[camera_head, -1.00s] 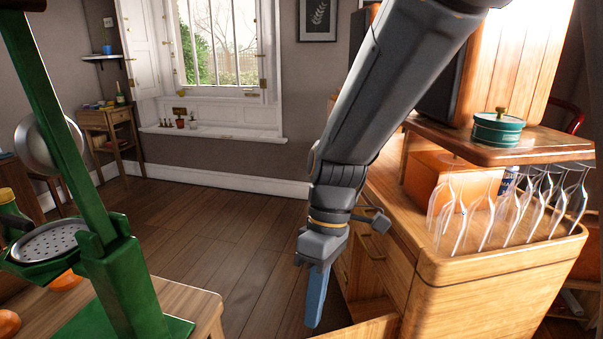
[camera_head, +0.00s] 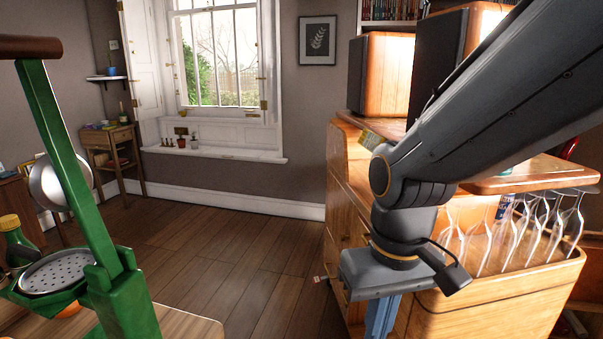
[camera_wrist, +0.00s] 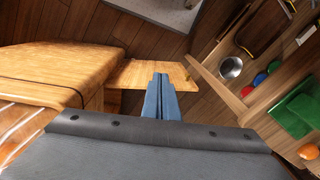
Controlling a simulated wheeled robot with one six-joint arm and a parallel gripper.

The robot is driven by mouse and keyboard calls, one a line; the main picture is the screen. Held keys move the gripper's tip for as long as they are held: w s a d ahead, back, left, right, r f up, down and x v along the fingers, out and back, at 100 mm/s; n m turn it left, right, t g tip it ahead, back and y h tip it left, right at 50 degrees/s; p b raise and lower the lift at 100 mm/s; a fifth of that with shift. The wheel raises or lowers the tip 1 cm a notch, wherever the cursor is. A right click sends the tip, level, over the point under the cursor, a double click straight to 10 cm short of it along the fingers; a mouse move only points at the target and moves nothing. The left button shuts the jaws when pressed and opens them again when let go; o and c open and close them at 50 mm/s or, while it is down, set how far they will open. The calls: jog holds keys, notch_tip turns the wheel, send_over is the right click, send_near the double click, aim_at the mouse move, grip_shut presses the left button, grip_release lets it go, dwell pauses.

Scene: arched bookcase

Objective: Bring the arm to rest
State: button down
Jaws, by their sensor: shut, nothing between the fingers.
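My gripper (camera_head: 380,316) hangs downward at the lower middle of the head view, in front of the wooden cabinet. Its blue fingers are together with nothing between them. The lower ends of the fingers are cut off by the picture edge. In the wrist view the shut blue fingers (camera_wrist: 161,97) show in the middle, over a wooden panel or drawer edge (camera_wrist: 130,75); I cannot tell whether they touch it. My arm crosses the upper right of the head view, bent at the wrist.
The wooden cabinet (camera_head: 490,311) with several upturned glasses (camera_head: 535,232) stands right beside my arm. Speaker-like wooden boxes (camera_head: 388,75) stand on it. A green press (camera_head: 112,270) is on a table at left. Open floor (camera_head: 215,245) lies between.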

jog(key=d+r+m+p, duration=0.2)
jog(key=d+r+p, duration=0.6)
jog(key=p, duration=0.7)
jog(key=shift+s+r+m+h, duration=0.15)
jog(key=shift+r+m+h, duration=0.15)
jog(key=shift+r, duration=0.05)
